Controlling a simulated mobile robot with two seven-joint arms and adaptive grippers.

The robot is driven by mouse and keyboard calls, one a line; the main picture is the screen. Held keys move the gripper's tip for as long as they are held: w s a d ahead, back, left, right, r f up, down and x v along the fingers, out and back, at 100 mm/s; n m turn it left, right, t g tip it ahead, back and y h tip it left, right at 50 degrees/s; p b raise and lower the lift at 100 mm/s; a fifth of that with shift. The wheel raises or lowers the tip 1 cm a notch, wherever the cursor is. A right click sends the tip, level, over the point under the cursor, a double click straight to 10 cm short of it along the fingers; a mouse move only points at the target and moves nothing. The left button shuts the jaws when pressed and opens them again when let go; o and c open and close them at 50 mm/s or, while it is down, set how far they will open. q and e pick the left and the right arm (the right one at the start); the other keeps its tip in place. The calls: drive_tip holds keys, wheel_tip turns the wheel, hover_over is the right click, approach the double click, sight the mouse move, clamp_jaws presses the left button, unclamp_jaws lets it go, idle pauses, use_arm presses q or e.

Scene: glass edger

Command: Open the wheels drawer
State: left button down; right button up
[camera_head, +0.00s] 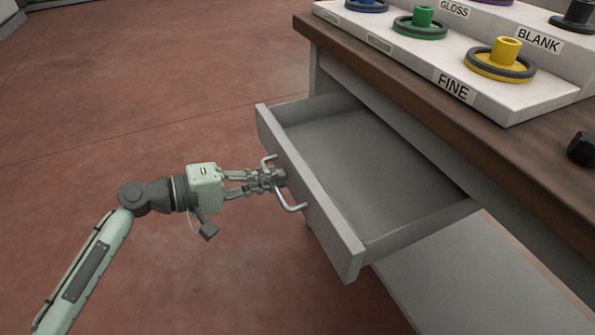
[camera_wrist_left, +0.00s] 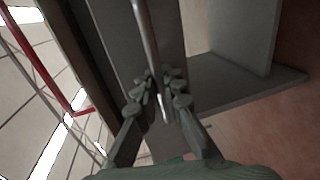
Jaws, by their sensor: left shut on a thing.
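The wheels drawer (camera_head: 335,215) is a grey drawer under the wooden bench top, pulled well out, and its inside looks empty. Its metal bar handle (camera_head: 291,204) is on the front panel. My left gripper (camera_head: 272,179) is shut on the handle at the drawer front. In the left wrist view the handle (camera_wrist_left: 147,40) runs between the fingers of my left gripper (camera_wrist_left: 160,88). My right gripper is in neither view.
The brown bench top (camera_head: 420,88) carries a white stepped rack (camera_head: 415,60) with coloured wheels and labels such as FINE, GLOSS and BLANK. A dark knob-like object (camera_head: 582,148) sits at the right. A pale lower shelf (camera_head: 450,280) lies below the drawer. The reddish floor at left is clear.

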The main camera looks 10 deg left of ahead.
use_arm(q)
drive_tip(key=shift+s+a, duration=0.45)
drive_tip(key=shift+a, duration=0.15)
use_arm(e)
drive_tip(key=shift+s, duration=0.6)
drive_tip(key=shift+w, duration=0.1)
use_arm(q)
drive_tip(key=c, duration=1.9)
unclamp_jaws()
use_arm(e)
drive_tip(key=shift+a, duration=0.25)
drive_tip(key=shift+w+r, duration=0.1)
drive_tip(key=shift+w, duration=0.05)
use_arm(q)
drive_tip(key=v, duration=1.2)
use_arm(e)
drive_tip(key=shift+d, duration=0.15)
